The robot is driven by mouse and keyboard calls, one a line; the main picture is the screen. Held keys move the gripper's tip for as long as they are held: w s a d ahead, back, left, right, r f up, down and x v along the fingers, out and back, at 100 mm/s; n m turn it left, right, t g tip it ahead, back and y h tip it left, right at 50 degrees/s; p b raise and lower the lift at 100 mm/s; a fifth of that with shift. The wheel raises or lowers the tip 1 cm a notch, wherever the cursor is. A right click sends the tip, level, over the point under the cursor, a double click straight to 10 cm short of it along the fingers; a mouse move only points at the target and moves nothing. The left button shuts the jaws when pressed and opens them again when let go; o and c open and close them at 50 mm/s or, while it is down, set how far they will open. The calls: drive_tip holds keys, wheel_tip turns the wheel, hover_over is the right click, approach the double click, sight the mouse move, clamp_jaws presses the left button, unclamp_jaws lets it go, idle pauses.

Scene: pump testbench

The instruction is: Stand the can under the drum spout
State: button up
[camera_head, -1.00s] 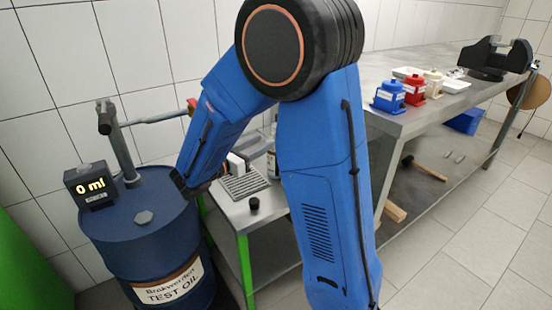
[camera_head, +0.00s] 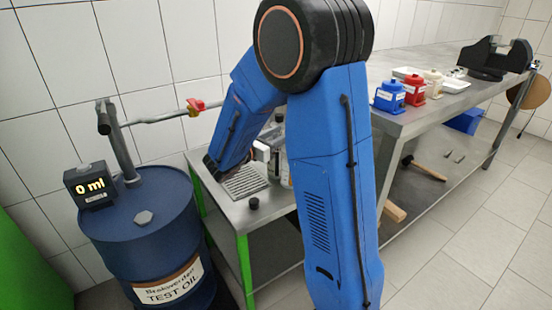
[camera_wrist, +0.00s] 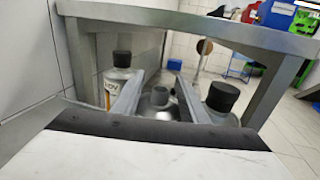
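In the wrist view, a grey metal container with a dark round neck, which looks like the can (camera_wrist: 158,99), stands between and beyond the two fingers of my gripper (camera_wrist: 161,78). The fingers are apart; I cannot tell whether either touches it. In the head view, my gripper (camera_head: 266,152) is low over the small steel table, and the can is hidden or not clear there. The blue test-oil drum (camera_head: 145,232) stands at the left. Its pipe spout (camera_head: 155,119) with a red valve (camera_head: 195,106) reaches right over the small table.
A slotted drip grate (camera_head: 243,183) and a black cap (camera_head: 253,203) are on the small table (camera_head: 240,216). In the wrist view, black-capped bottles stand left (camera_wrist: 119,77) and right (camera_wrist: 222,98) of the fingers. A workbench (camera_head: 410,121) with coloured containers is at the right.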

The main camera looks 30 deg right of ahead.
drive_tip(key=shift+x, duration=0.85)
clamp_jaws()
idle(0.8)
